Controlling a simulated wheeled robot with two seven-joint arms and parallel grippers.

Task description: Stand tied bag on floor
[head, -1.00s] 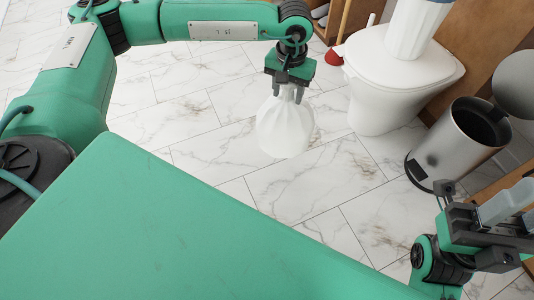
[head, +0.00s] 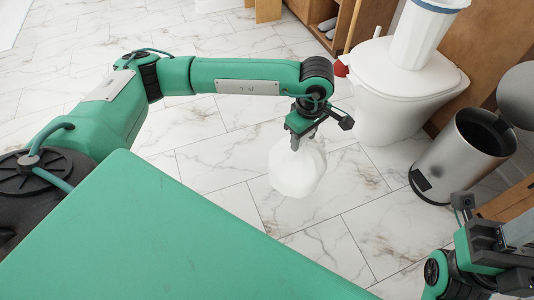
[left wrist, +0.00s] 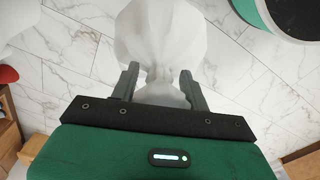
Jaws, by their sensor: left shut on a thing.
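The white tied bag (head: 298,172) hangs upright below my left gripper (head: 297,138) in the head view, over the marble floor (head: 220,185). The left gripper points down and is shut on the gathered neck of the bag. In the left wrist view the two fingers (left wrist: 160,80) pinch the neck, with the full part of the bag (left wrist: 158,32) beyond them. I cannot tell whether the bag's bottom touches the floor. My right gripper (head: 505,245) is at the lower right edge, partly cut off, and its jaws do not show clearly.
A white toilet (head: 400,85) with a white bin-like container (head: 425,35) on its lid stands behind the bag. A steel bin (head: 460,155), open and empty-looking, stands to the right. A red plunger (head: 341,68) is beside the toilet. Floor left of the bag is clear.

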